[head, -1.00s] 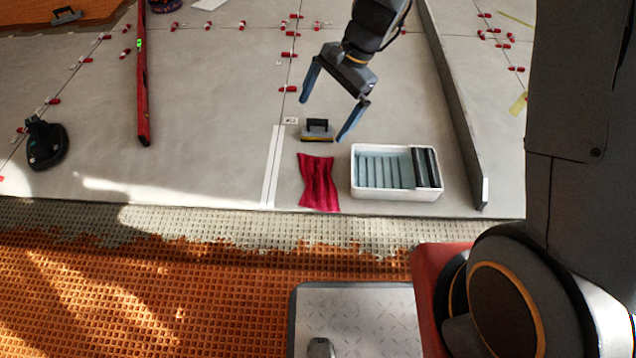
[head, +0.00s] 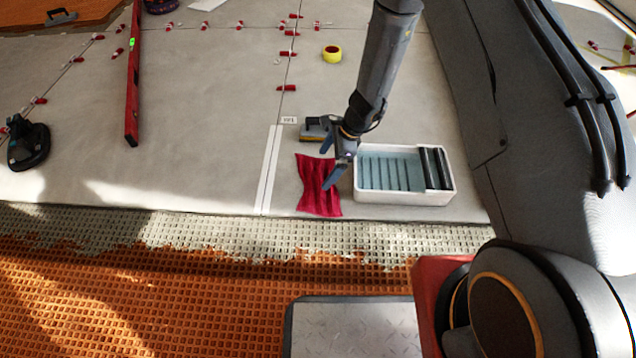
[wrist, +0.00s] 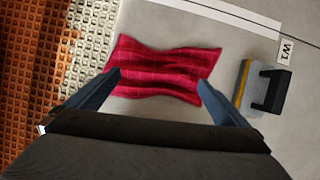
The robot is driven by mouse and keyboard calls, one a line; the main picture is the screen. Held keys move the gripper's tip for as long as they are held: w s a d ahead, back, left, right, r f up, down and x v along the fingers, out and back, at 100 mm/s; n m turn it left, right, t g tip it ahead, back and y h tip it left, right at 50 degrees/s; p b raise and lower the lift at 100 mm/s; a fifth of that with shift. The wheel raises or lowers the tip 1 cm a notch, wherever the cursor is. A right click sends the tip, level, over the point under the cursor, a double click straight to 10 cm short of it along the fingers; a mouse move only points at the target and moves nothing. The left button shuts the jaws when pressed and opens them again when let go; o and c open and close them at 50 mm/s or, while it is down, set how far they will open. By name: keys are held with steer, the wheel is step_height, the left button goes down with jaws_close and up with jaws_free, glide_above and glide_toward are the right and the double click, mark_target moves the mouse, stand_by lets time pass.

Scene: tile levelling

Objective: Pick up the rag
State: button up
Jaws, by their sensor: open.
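The rag (head: 316,186) is a crumpled red cloth lying flat on the grey tiles near their front edge. It also shows in the wrist view (wrist: 160,68), ahead of and between my fingers. My gripper (head: 330,166) is open and empty, above the right side of the rag in the head view. In the wrist view my gripper (wrist: 158,82) has its fingers spread apart, one toward each end of the rag. I cannot tell the exact height of the fingertips above the cloth.
A white washing tray (head: 405,198) stands just right of the rag. A dark-handled float (wrist: 268,90) lies close behind the rag. A white strip (head: 268,170) is to the left. A yellow tape roll (head: 332,54) lies farther back.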

mark_target(318, 175)
steer(key=b+x, duration=0.3)
steer(key=x, duration=0.2)
steer(key=shift+w+a, duration=0.1)
steer(key=shift+w, duration=0.1)
steer(key=shift+r, duration=0.1)
steer(key=c, duration=1.1)
